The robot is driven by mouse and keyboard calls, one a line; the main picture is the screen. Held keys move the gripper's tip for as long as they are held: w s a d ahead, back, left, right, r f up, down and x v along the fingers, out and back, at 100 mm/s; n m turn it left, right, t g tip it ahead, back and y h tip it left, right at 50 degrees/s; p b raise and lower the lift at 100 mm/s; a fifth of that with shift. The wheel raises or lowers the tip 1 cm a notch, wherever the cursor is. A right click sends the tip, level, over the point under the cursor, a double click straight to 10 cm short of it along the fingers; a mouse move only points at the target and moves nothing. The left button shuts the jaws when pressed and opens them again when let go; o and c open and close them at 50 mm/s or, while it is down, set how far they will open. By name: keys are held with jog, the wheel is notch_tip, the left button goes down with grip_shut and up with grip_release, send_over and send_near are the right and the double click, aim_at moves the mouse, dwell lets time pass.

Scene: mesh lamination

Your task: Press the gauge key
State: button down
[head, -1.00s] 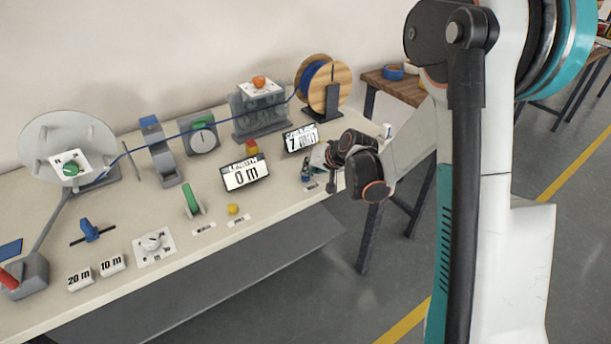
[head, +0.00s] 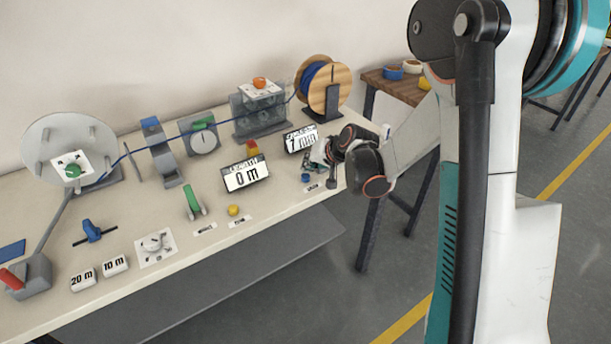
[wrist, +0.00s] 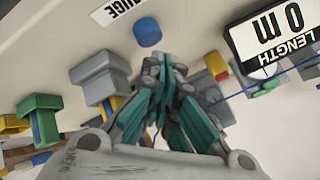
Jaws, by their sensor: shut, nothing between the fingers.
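The gauge key is a round blue button (head: 305,178) near the front edge of the bench, with a small label (head: 312,187) in front of it. In the wrist view the blue key (wrist: 148,32) is fully visible beside the label reading "GAUGE" (wrist: 115,10). My gripper (head: 320,154) is above and behind the key in the head view. In the wrist view its closed teal-padded fingers (wrist: 164,64) end just below the key in the picture, apart from it. It holds nothing.
A small display (head: 300,139) stands behind my gripper; its digits are hard to read. The length display (head: 246,174) reads 0 m. A yellow key (head: 233,210) and green lever (head: 193,203) stand to the left. A wooden spool (head: 323,86) stands behind.

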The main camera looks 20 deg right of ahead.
aim_at(308, 175)
jog(key=shift+r+p, duration=1.6)
jog(key=shift+r, duration=0.9)
jog(key=s+a+r+n+h, duration=0.1)
jog(key=s+r, duration=0.4)
jog(key=s, duration=0.3)
jog(key=s+r+n+g+h, duration=0.1)
jog(key=s+r, duration=0.3)
jog(key=s, duration=0.4)
jog(key=s+a+r+n+h, duration=0.1)
jog(key=s+r, duration=0.4)
jog(key=s, duration=0.2)
jog(key=s+d+f+n, duration=0.1)
jog(key=s, duration=1)
jog(key=shift+h, duration=0.4)
